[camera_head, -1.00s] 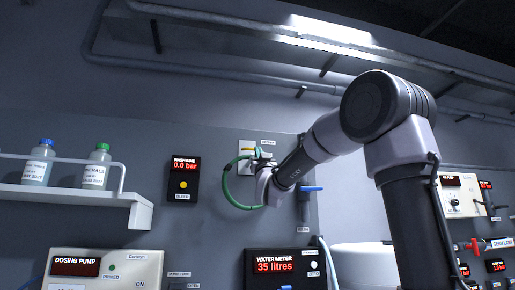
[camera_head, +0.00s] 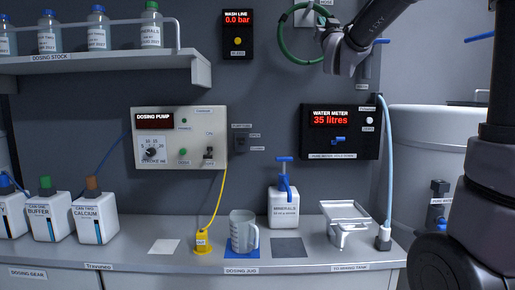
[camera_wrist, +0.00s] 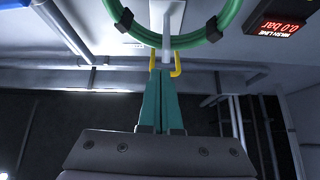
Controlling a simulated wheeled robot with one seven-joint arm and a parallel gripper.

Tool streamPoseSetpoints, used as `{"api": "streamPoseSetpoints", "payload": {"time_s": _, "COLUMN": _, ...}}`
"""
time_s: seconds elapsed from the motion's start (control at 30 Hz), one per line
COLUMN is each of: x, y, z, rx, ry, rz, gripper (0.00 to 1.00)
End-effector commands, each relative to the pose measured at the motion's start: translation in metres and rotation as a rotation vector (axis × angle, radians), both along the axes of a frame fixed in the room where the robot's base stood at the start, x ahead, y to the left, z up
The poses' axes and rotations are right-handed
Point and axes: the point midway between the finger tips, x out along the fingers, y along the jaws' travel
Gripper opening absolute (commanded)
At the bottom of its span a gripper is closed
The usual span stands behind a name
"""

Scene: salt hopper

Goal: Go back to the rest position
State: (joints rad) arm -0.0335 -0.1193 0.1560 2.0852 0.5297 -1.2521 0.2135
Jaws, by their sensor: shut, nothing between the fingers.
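My gripper (camera_wrist: 161,78) shows in the wrist view with its two teal fingers together and nothing between them. Its tips point at the wall fitting with a yellow hook (camera_wrist: 176,62) and a pale stem, under the green hose (camera_wrist: 185,40). I cannot tell whether the tips touch it. In the head view my gripper is at the top right, just right of the looped green hose (camera_head: 281,42) on the wall. My arm reaches in from the upper right corner.
The wash line display (camera_head: 237,34) reads 0.0 bar. The water meter (camera_head: 339,132) reads 35 litres. Below, the bench holds a measuring jug (camera_head: 243,231), a minerals pump bottle (camera_head: 284,208) and a metal stand (camera_head: 345,212). A bottle shelf (camera_head: 110,66) juts out at the left.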

Motion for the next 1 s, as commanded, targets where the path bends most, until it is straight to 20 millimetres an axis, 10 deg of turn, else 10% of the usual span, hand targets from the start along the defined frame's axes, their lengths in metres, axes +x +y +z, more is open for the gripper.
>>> {"api": "streamPoseSetpoints", "payload": {"time_s": 0.37, "x": -0.059, "y": -0.029, "z": -0.124, "rx": 0.14, "ry": 0.675, "rz": 0.086, "gripper": 0.0}}
{"api": "streamPoseSetpoints", "payload": {"time_s": 0.7, "x": -0.193, "y": -0.04, "z": -0.264, "rx": 0.304, "ry": 1.297, "rz": 0.114, "gripper": 0.0}}
{"api": "streamPoseSetpoints", "payload": {"time_s": 1.0, "x": -0.278, "y": -0.037, "z": -0.321, "rx": 0.413, "ry": 1.593, "rz": 0.122, "gripper": 0.0}}
